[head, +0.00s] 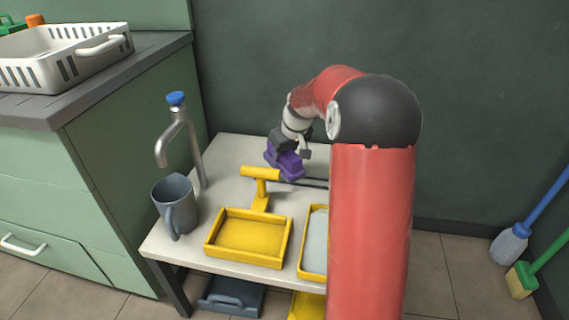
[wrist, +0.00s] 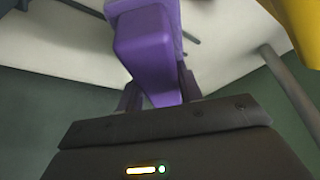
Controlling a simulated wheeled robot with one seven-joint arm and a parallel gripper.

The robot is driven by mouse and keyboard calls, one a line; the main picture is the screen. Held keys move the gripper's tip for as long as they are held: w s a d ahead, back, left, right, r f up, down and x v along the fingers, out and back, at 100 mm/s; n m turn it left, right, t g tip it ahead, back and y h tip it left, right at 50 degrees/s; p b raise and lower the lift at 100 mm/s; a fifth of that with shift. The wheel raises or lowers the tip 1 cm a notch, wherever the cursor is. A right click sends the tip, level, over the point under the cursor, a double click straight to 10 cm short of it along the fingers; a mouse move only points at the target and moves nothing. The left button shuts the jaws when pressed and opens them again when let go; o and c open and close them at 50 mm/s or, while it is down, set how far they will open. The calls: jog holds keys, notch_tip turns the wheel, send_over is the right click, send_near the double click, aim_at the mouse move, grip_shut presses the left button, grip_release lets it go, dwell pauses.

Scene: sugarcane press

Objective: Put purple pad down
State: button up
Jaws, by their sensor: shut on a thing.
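The purple pad (head: 286,163) is at the back of the small white table (head: 232,151), behind the yellow T-shaped piece. My gripper (head: 283,146) is above it and shut on it. In the wrist view the purple pad (wrist: 147,45) sits between the two fingers of my gripper (wrist: 160,90), with its handle part toward the camera. I cannot tell whether the pad's underside touches the table top.
A yellow tray (head: 214,252) with a yellow T-shaped piece (head: 260,175) behind it stands at the table's front. A grey mug (head: 176,207) and a tap (head: 181,140) are on the left. A second yellow-rimmed tray (head: 305,268) is partly hidden by my arm.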

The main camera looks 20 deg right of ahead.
aim_at(284, 164)
jog(key=shift+f, duration=1.95)
jog(key=shift+f+b, duration=0.4)
jog(key=shift+b, duration=0.15)
jog(key=o, duration=1)
jog(key=shift+r, duration=0.1)
jog(key=shift+o, duration=0.2)
